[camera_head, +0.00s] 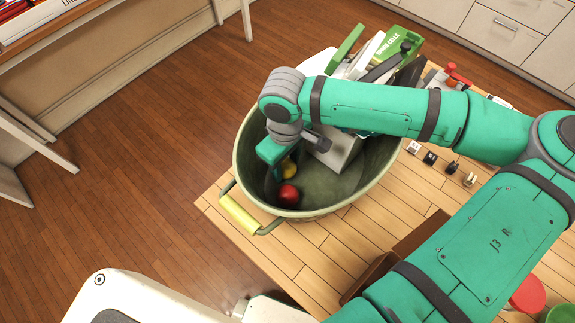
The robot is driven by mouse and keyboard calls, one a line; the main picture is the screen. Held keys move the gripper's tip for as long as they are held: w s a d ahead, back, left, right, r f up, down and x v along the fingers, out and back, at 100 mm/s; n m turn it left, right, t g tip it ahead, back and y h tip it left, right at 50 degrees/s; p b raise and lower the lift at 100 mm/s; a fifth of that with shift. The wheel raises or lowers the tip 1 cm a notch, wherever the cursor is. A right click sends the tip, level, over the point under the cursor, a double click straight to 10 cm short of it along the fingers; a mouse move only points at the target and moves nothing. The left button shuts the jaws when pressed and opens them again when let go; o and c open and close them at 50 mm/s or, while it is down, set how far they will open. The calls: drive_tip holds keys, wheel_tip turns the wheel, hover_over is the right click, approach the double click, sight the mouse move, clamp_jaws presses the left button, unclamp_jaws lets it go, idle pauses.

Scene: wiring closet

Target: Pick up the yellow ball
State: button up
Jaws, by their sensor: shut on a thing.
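A red ball (288,194) lies in the tub just below the yellow ball in the picture.
A grey metal object (338,154) stands in the tub to the right of my gripper. A green box (401,42) and other items crowd the tub's back. Small parts (431,158) lie on the table (318,258) at right. The tub has a yellow-gripped handle (238,214).

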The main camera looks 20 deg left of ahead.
wheel_tip(320, 180, up, 10)
drive_tip(key=shift+f, duration=0.1)
idle(0.4)
drive_tip(key=shift+s+r, duration=0.1)
drive_tip(key=shift+r, duration=1.95)
drive_tip(key=shift+r, duration=0.1)
wheel_tip(320, 180, up, 8)
hover_over(286, 164)
drive_tip(key=shift+w, duration=0.25)
